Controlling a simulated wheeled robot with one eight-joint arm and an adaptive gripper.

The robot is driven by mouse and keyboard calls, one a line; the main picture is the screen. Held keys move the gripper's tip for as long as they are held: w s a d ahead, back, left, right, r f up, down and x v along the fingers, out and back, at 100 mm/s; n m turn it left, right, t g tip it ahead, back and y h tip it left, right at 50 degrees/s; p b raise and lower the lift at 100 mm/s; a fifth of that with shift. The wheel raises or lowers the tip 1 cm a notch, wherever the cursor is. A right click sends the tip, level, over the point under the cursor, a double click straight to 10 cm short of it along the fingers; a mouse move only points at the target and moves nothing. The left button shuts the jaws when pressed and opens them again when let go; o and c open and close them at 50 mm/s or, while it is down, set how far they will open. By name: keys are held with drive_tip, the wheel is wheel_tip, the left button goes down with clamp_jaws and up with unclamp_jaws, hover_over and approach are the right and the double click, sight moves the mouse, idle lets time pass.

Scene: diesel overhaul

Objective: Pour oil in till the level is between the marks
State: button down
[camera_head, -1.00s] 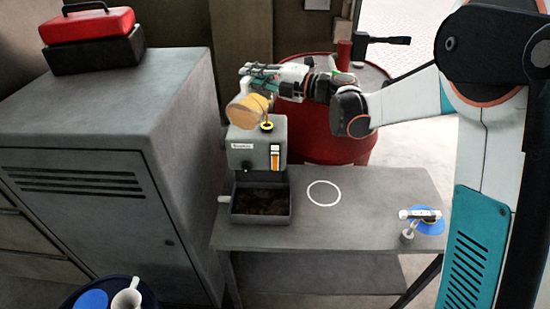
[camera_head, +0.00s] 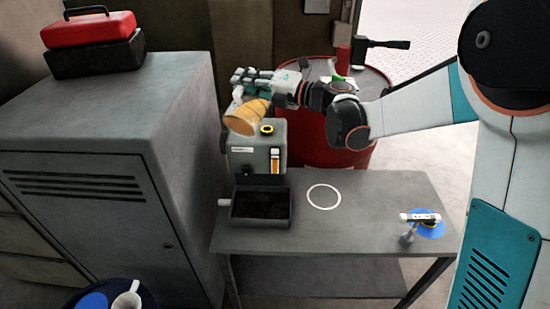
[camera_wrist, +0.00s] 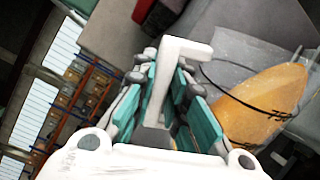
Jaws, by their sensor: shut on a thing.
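My gripper (camera_head: 254,82) is shut on the white handle (camera_wrist: 188,48) of a clear jug. The jug (camera_head: 242,118) is tilted and holds amber oil (camera_wrist: 262,105). It hangs above and a little left of the yellow-ringed filler opening (camera_head: 267,129) on top of a grey housing (camera_head: 257,155). No stream of oil shows between jug and opening. A sight gauge (camera_head: 275,160) on the housing's front shows orange over most of its height, with a pale part at the top. Its marks are too small to read.
A dark-filled tray (camera_head: 261,207) sits below the housing on the grey bench (camera_head: 330,235). A white ring (camera_head: 323,196) marks clear bench space. A blue disc (camera_head: 427,224) with small parts lies right. A red drum (camera_head: 320,150) stands behind; a grey cabinet (camera_head: 130,110) stands left.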

drive_tip(key=r+p, duration=0.1)
drive_tip(key=r, duration=0.2)
drive_tip(key=s+r+p, duration=0.1)
drive_tip(key=r+p, duration=0.1)
drive_tip(key=r, duration=0.1)
drive_tip(key=s+r+p, duration=0.1)
drive_tip(key=r+p, duration=0.1)
drive_tip(key=shift+a+r, duration=0.4)
